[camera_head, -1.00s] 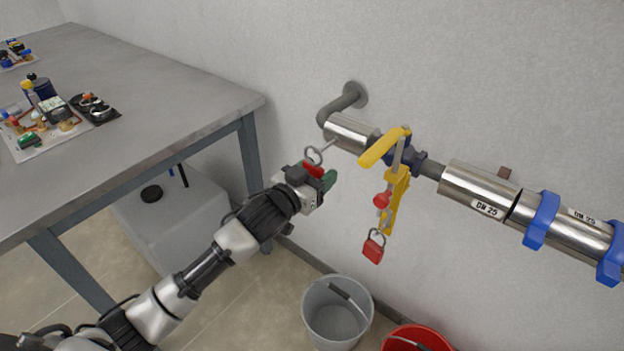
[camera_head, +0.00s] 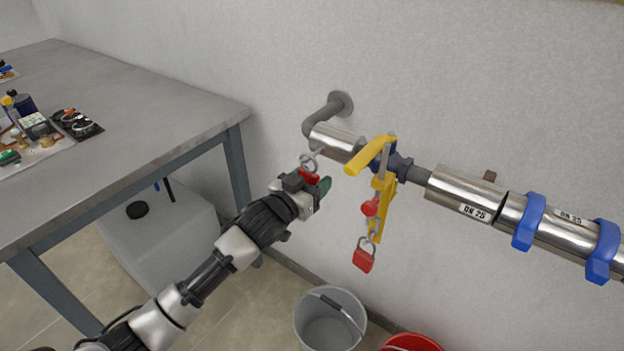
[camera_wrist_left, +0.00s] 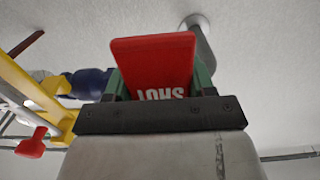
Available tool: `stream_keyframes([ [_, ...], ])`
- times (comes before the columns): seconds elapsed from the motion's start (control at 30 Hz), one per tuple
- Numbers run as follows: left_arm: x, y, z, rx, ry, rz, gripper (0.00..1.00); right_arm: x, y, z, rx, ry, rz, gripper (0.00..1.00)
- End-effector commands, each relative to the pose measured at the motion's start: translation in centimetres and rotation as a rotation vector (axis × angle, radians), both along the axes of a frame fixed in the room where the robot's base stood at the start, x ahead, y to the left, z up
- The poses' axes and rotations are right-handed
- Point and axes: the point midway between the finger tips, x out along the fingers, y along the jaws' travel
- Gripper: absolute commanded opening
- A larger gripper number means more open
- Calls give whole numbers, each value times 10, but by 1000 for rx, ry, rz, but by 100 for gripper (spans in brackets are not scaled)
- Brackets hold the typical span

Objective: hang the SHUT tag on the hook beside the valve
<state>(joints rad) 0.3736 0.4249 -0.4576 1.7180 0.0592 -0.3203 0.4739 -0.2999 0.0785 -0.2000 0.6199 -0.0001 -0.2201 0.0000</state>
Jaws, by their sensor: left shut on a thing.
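My left gripper (camera_head: 316,184) is shut on the red SHUT tag (camera_head: 308,177). The wrist view shows the tag (camera_wrist_left: 155,65) between the green fingers, its lettering upside down. A pale metal ring (camera_head: 308,164) stands just above the tag. A thin rod that looks like the hook (camera_head: 318,150) comes from the steel-clad pipe left of the valve and overlaps the ring. I cannot tell whether the ring is around the hook or in front of it. The valve (camera_head: 402,165) has a yellow handle (camera_head: 368,154). My right gripper is not in view.
A yellow lockout piece (camera_head: 381,215) with a red padlock (camera_head: 363,256) hangs below the valve, right of my gripper. A grey table (camera_head: 150,110) stands left. A grey bucket (camera_head: 305,325) and a red bucket (camera_head: 412,342) stand below. The wall is close behind the pipe.

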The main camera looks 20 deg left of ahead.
Motion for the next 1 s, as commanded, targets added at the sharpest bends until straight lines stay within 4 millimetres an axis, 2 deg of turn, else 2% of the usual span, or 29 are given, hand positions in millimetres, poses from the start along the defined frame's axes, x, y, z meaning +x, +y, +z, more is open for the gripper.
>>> stream_keyframes([
  [0.3,0,0,0,0,0,0,32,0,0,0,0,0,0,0],
  [0.33,0,0,0,0,0,0,56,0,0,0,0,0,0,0],
  [0.5,0,0,0,0,0,0,82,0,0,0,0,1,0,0],
  [0.53,0,0,0,0,0,0,84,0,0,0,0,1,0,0],
  [0.83,-2,1,-1,0,1,0,84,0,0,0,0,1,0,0],
  [1.0,-23,9,-1,1,1,0,84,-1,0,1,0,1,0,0],
])
